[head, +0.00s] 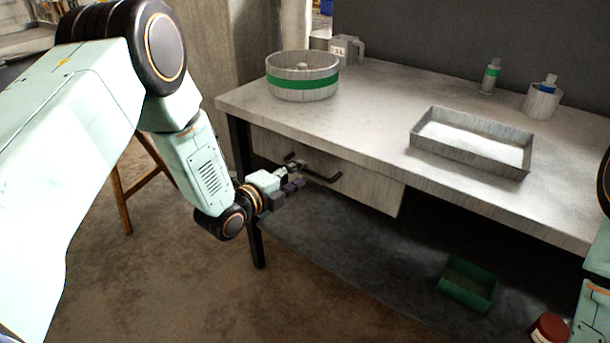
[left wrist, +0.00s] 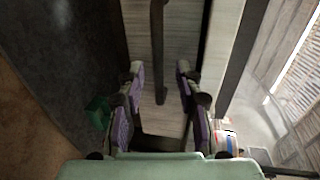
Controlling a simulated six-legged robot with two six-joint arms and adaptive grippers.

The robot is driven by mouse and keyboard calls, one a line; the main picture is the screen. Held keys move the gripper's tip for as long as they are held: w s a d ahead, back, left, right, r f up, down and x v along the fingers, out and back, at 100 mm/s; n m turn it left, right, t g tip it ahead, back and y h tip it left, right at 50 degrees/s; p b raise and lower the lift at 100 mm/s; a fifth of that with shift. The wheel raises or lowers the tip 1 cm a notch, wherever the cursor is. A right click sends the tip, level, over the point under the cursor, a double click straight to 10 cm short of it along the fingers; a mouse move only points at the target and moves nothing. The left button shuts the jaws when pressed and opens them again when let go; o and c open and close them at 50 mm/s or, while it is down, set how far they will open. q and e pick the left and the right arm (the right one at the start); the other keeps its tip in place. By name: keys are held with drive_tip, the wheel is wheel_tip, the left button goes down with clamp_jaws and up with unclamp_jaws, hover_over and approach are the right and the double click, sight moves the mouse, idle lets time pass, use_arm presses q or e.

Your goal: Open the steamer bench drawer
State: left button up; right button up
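The steamer bench (head: 385,135) has a pale top, and its drawer (head: 365,188) sits under the left part of it. The drawer front looks roughly in line with the bench edge, with no open interior showing. A dark bar handle (head: 322,174) is fixed across the front. My left gripper (head: 293,181) is at the handle, partly covering its left portion. In the left wrist view the handle (left wrist: 158,40) runs between the two open, purple-padded fingers (left wrist: 160,75), with gaps on both sides. Whether they touch it in depth I cannot tell. My right gripper is out of view.
A round green-banded steamer (head: 302,76), a jug (head: 345,49), a shallow tray (head: 470,145), a bottle (head: 490,77) and a cup (head: 541,101) stand on the bench. A green bin (head: 468,284) and a red-brown jar (head: 549,328) are below. The floor before the drawer looks clear.

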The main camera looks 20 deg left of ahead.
sight(303, 171)
use_arm(q)
drive_tip(key=b+x, duration=0.1)
drive_tip(key=x, duration=0.2)
drive_tip(key=shift+w+d+f, duration=0.1)
drive_tip(key=shift+w+f, duration=0.1)
drive_tip(key=shift+f, duration=0.05)
drive_tip(key=shift+w+d, duration=0.2)
drive_tip(key=shift+w, duration=0.15)
drive_tip(key=shift+a, duration=0.15)
drive_tip(key=shift+c, duration=0.2)
clamp_jaws()
